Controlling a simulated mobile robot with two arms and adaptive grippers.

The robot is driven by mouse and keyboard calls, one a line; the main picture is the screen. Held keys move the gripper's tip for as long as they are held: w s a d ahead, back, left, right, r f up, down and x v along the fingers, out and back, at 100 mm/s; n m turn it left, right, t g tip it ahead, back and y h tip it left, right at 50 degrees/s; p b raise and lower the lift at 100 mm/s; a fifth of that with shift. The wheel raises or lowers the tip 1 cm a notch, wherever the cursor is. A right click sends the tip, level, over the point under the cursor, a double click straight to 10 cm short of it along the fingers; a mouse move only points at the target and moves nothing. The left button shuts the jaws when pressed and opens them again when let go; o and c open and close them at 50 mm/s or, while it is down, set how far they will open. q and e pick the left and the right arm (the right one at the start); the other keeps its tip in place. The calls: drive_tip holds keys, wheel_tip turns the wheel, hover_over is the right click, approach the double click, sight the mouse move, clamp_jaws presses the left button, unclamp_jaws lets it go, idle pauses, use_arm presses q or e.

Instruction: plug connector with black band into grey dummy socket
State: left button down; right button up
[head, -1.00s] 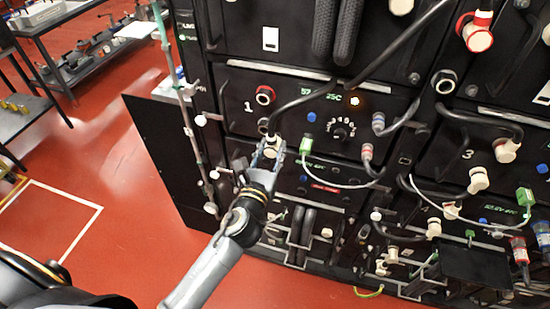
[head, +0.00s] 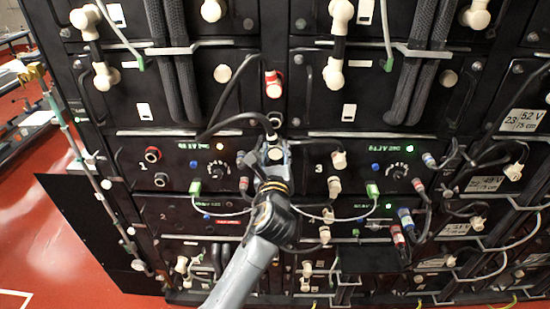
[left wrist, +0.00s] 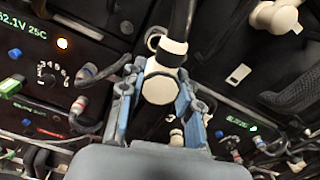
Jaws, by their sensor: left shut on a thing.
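My left gripper (head: 274,152) is shut on a white connector (left wrist: 160,86), whose black cable runs up out of it in the left wrist view. The gripper is in front of the rack, between module 1 and module 3. A round light-rimmed socket (left wrist: 155,38) shows partly behind the cable. I cannot tell whether it is the grey dummy socket, or whether the connector touches anything. My right gripper is in neither view.
A red-banded connector (head: 273,85) is above the gripper. White connectors (head: 338,160) are just to the right on module 3. Grey-tipped plugs and thin cables hang close on both sides. Red floor (head: 60,250) is open at lower left.

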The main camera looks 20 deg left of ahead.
use_arm(q)
drive_tip(key=shift+w+a, duration=0.1)
drive_tip(key=shift+a, duration=0.25)
drive_tip(key=shift+a+f, duration=0.1)
drive_tip(key=shift+w, duration=0.55)
drive_tip(key=shift+x, duration=2.3)
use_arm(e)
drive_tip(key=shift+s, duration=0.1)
use_arm(q)
drive_tip(key=shift+x, duration=1.75)
drive_tip(key=c, duration=0.8)
unclamp_jaws()
drive_tip(key=shift+c, duration=0.2)
drive_tip(key=shift+s, duration=0.15)
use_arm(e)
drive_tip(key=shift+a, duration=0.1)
